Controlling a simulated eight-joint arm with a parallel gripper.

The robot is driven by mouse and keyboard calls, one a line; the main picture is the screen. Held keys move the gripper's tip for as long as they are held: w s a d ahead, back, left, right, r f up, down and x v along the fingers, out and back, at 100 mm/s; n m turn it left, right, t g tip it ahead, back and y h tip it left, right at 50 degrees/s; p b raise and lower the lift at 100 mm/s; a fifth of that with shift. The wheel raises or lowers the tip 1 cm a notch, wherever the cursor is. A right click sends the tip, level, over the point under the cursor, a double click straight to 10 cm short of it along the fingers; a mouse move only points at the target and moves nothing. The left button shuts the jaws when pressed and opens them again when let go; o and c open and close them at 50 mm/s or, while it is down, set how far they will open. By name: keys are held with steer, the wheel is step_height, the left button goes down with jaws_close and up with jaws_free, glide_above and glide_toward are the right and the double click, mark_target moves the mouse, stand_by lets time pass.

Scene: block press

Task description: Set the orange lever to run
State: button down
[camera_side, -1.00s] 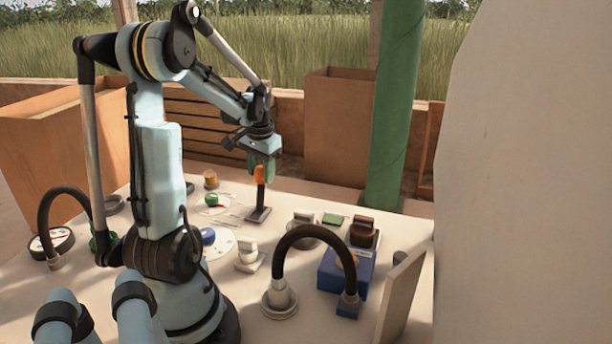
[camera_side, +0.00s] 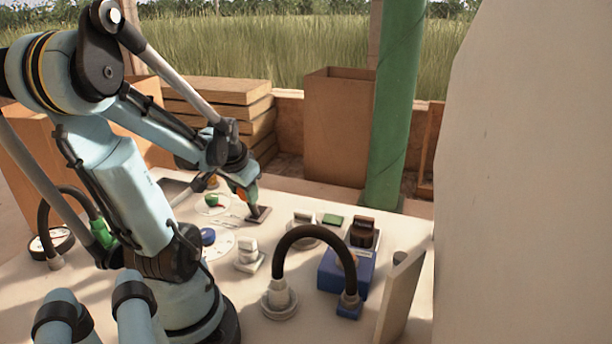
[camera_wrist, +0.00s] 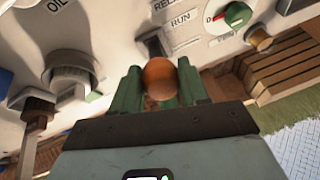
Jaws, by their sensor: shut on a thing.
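The orange lever's round knob (camera_wrist: 160,78) sits between the two green fingers of my gripper (camera_wrist: 160,92) in the wrist view. My gripper is shut on it. In the side view my gripper (camera_side: 246,192) is low over the panel, and the lever tilts left from its dark base plate (camera_side: 258,214). The RUN label (camera_wrist: 181,20) shows just beyond the knob in the wrist view, with part of another label above it.
A green knob on a dial (camera_side: 212,201) and a blue knob (camera_side: 208,236) stand near the lever. A black curved hose (camera_side: 315,232) arches over the panel in front, beside a blue box (camera_side: 335,277). A green post (camera_side: 396,110) rises behind.

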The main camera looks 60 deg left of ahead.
steer(key=shift+s+d+f, duration=0.15)
steer(key=shift+d+f, duration=0.05)
steer(key=shift+d, duration=0.2)
steer(key=c, duration=0.6)
jaws_free()
steer(key=shift+a, duration=0.1)
steer(key=shift+r, duration=0.1)
steer(key=shift+s+r, duration=0.1)
steer(key=shift+r, duration=0.3)
steer(key=shift+v, duration=5.6)
